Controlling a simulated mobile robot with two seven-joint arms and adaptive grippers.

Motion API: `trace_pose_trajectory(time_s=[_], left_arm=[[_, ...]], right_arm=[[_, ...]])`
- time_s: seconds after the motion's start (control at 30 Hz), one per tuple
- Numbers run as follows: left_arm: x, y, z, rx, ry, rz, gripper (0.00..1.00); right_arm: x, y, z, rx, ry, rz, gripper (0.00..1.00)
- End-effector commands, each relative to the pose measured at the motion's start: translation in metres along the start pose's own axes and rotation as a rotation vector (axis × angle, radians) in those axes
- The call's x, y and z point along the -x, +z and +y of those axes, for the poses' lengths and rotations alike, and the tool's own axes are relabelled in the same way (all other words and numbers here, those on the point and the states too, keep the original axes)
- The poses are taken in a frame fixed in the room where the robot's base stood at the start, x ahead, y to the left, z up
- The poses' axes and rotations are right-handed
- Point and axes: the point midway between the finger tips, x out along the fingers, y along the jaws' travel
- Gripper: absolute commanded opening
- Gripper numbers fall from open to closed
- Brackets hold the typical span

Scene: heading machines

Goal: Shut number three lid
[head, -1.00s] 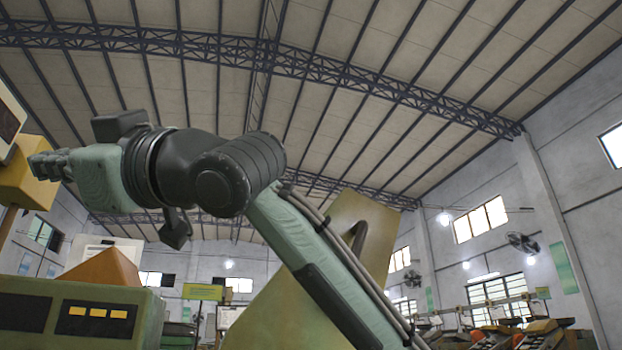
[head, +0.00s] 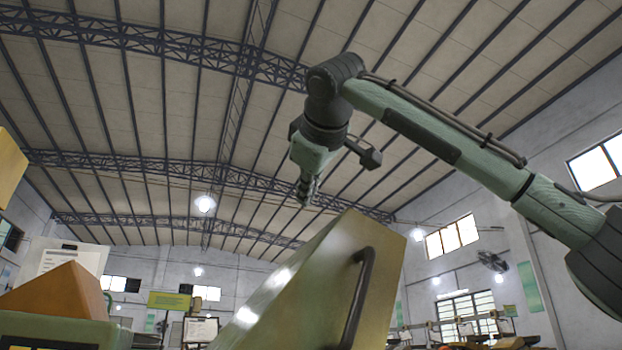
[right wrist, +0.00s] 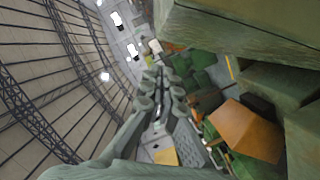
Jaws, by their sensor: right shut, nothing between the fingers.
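A large olive-yellow lid (head: 300,290) stands raised and tilted in the lower middle of the head view. A dark bar handle (head: 358,295) is on its right-hand face. No number shows on it, so I cannot tell if it is number three. My right gripper (head: 304,198) points down, above and left of the lid's upper edge in the picture, and appears apart from it. Its fingers are together and empty; they also show in the right wrist view (right wrist: 158,75). My left gripper is not in view.
A green machine (head: 70,333) with an orange sloped block (head: 62,293) is at the lower left. The block also shows in the right wrist view (right wrist: 245,130). A yellow box (head: 8,168) is at the left edge. Other machines stand at the far lower right.

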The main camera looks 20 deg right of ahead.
Motion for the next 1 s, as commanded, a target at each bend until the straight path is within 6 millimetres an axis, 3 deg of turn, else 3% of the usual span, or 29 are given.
trace_pose_trajectory(time_s=[0.17,0.23,0.43,1.0], left_arm=[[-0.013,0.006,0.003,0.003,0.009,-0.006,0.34],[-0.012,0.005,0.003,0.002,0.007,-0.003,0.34],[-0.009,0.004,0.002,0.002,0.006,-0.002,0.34],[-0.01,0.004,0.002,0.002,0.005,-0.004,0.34]], right_arm=[[-0.035,0.002,0.002,-0.001,0.002,-0.001,0.0],[-0.036,0.017,0.001,-0.002,0.003,-0.001,0.0],[-0.04,0.035,0.001,0.0,0.002,0.001,0.0],[-0.046,0.046,0.0,-0.013,-0.004,0.001,0.0]])
